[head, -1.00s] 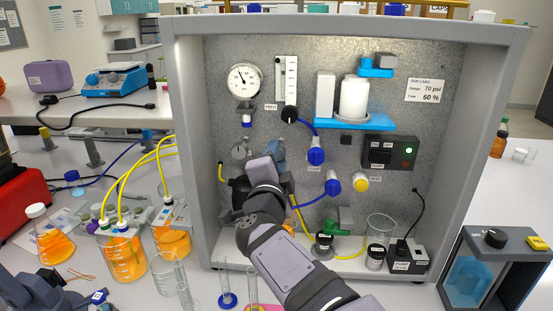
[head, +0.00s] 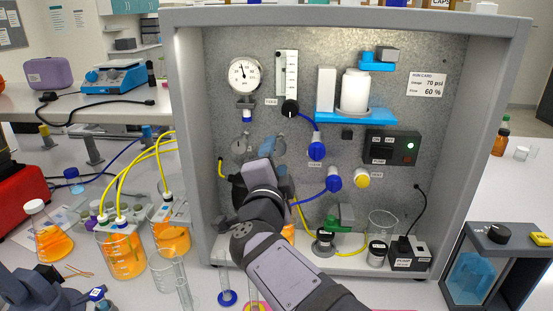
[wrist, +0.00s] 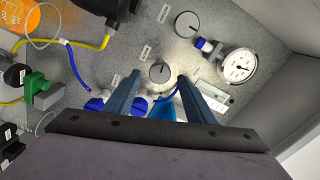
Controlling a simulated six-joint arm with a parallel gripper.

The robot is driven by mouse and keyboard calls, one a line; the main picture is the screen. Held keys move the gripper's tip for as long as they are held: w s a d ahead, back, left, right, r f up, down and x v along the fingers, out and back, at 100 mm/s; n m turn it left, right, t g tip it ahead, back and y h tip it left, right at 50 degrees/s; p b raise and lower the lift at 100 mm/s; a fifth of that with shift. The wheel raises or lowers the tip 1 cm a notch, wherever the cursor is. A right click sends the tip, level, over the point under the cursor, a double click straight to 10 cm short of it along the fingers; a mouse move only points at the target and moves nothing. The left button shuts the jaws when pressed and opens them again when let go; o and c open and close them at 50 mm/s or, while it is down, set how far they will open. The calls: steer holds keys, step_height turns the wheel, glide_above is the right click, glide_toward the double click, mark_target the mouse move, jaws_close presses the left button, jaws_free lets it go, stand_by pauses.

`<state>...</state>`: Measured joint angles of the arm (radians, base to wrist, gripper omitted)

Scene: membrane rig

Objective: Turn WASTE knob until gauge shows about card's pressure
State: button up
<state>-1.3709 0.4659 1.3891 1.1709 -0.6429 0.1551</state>
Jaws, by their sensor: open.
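The card (head: 427,84) on the panel reads gauge 70 psi, flow 60 %. The round gauge (head: 244,75) has its needle pointing up and slightly left; its numbers are too small to read. It also shows in the wrist view (wrist: 238,66). My gripper (wrist: 160,90) is open, its two blue fingers reaching towards the panel. A round grey knob (wrist: 160,72) shows between the fingers, with a gap on both sides. A second grey knob (wrist: 187,24) is beyond, nearer the gauge. Both labels are too blurred to read, so I cannot tell which is WASTE.
A flow meter (head: 287,75) with a black knob stands right of the gauge. Blue valves (head: 317,150) and tubing are close to my gripper's right. The grey frame (head: 190,150) walls the panel's left. Beakers of orange liquid (head: 122,252) stand outside, left.

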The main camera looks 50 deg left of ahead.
steer(key=b+v, duration=0.1)
steer(key=v, duration=0.3)
stand_by(2.9)
